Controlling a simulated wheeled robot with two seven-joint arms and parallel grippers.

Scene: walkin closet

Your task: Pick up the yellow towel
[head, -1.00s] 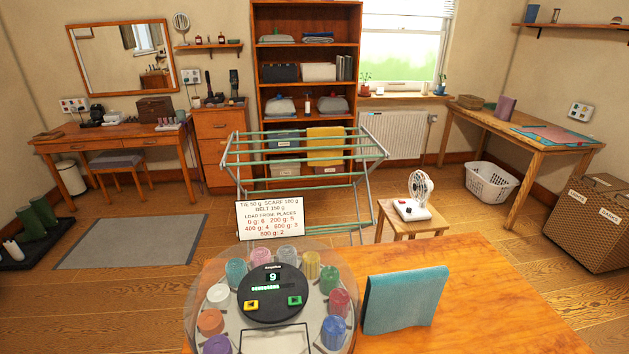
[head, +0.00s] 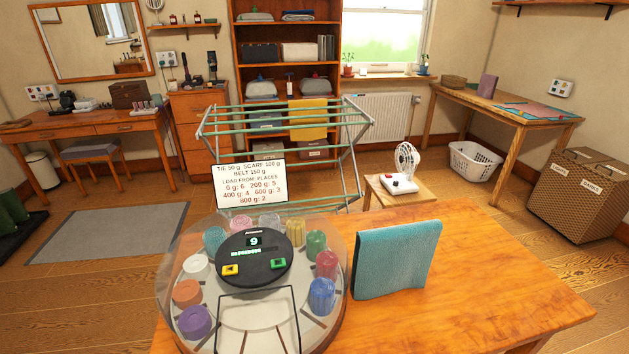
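The yellow towel (head: 308,117) hangs over the far-side bars of a drying rack (head: 345,157) in the head view, beyond the wooden table. The rack has green bars and a grey metal frame. Neither of my grippers is in the head view, and nothing of mine touches the towel.
A wooden table (head: 480,290) fills the foreground, bearing a domed carousel (head: 335,250) of coloured rolls and a folded teal cloth (head: 397,260). A sign (head: 250,183) stands before the rack. A stool with a fan (head: 405,162) is to its right. Open floor lies left, beside a grey rug (head: 110,232).

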